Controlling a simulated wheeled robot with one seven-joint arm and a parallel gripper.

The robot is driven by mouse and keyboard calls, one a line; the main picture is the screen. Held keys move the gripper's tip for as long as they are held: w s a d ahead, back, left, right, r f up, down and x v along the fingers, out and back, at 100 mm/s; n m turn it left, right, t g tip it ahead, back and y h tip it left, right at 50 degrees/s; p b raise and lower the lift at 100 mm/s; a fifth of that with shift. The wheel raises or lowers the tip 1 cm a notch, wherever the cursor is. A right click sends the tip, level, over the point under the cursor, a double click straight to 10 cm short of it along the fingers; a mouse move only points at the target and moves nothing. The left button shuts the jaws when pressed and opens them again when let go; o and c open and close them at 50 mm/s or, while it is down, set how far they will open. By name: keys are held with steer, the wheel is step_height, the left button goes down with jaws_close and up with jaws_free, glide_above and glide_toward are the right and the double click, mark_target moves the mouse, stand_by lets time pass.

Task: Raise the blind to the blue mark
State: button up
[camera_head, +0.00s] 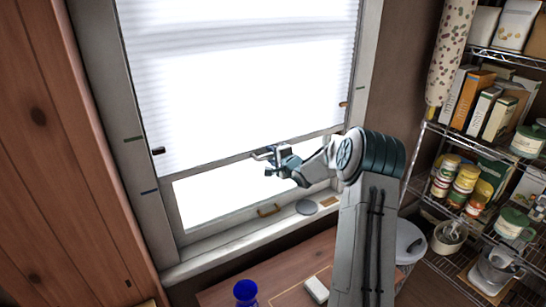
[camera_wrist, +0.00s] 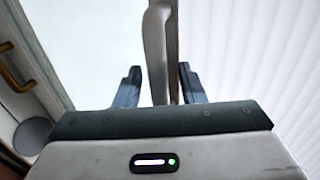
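The white pleated blind (camera_head: 235,75) covers most of the window. Its grey bottom rail (camera_head: 215,165) shows also in the wrist view (camera_wrist: 160,50), with bright glass below it. The blue mark (camera_head: 150,191) is on the left window frame, close to level with the rail's left end.
A green mark (camera_head: 133,139) is higher on the left frame. Below is a wooden table with a blue item (camera_head: 246,292) and a white block (camera_head: 317,289). A loaded wire shelf (camera_head: 480,145) stands right.

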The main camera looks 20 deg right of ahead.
steer(key=v, duration=1.3)
steer(key=shift+s+b, duration=0.4)
steer(key=shift+r, duration=0.1)
steer(key=s+a+r+n+g+h, duration=0.1)
steer(key=s+a+n+g, duration=0.3)
steer(key=s, duration=0.7)
steer(key=s+a+n+g+h, duration=0.1)
steer(key=s+a+n+g, duration=0.3)
steer(key=s, duration=0.8)
steer(key=s+a+r+n+g+h, duration=0.1)
steer(key=s+a+n+g, duration=0.3)
steer(key=s+a+n, duration=0.3)
steer(key=s+a, duration=0.3)
steer(key=s, duration=0.2)
steer(key=shift+r+n+g, duration=0.3)
